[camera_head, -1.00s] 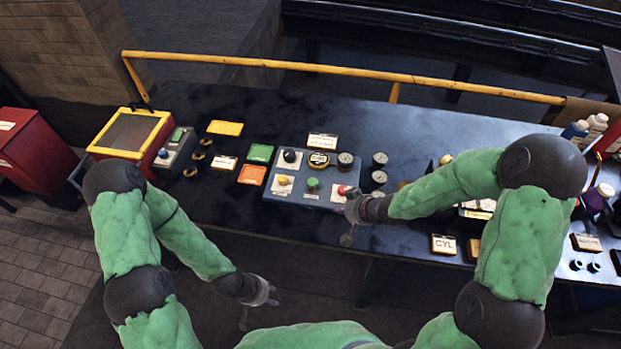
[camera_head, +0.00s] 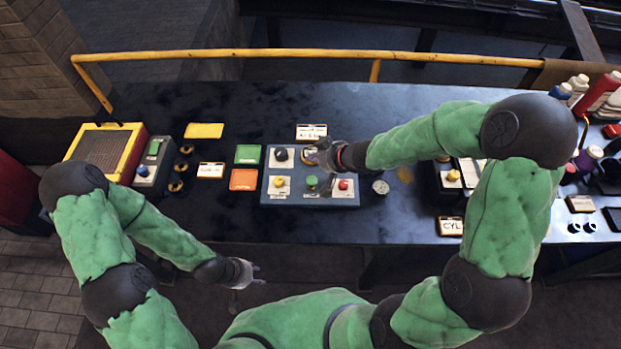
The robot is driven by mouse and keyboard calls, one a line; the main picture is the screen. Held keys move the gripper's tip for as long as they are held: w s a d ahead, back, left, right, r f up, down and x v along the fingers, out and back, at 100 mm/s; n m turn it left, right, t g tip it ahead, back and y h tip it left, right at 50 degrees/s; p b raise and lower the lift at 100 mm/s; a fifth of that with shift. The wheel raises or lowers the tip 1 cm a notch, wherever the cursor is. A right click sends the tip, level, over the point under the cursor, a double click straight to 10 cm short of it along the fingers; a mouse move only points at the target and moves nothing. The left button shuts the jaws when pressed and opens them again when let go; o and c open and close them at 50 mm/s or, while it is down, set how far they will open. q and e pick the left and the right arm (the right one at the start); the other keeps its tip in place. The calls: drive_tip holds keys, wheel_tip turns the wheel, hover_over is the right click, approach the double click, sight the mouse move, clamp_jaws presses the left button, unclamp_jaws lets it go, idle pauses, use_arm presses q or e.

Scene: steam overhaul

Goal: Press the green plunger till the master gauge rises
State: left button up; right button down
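The green plunger (camera_head: 311,181) stands on a blue-grey control panel (camera_head: 328,201) in the middle of the bench, between a yellow knob (camera_head: 279,182) and a red knob (camera_head: 343,184). My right gripper (camera_head: 312,156) is over the panel's upper right part, just behind the green plunger in the picture. It covers the panel's gauges, so I cannot see which is the master gauge or its reading. Its fingers are too blurred to judge their opening. My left gripper (camera_head: 256,277) is in front of the bench, low and empty, with its fingers apart.
A black knob (camera_head: 281,154) is on the panel. Green (camera_head: 248,154) and orange (camera_head: 243,180) plates lie to its left. A small round gauge (camera_head: 380,187) lies right of the panel. A yellow rail (camera_head: 300,54) runs along the back. Bottles (camera_head: 578,86) stand far right.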

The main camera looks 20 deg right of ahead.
sight(312, 181)
drive_tip(key=shift+f, duration=0.15)
wheel_tip(312, 181, down, 8)
drive_tip(key=b, duration=0.8)
drive_tip(key=shift+b, duration=0.35)
drive_tip(key=shift+f+b, duration=0.3)
drive_tip(key=shift+f, duration=0.1)
idle(0.6)
drive_tip(key=shift+f, duration=0.35)
drive_tip(key=shift+s+f+b, duration=0.1)
drive_tip(key=shift+f+b, duration=0.9)
drive_tip(key=shift+f, duration=0.35)
idle(1.4)
drive_tip(key=shift+r, duration=0.15)
drive_tip(key=shift+r+p, duration=1.65)
drive_tip(key=shift+p, duration=0.4)
drive_tip(key=shift+r, duration=0.1)
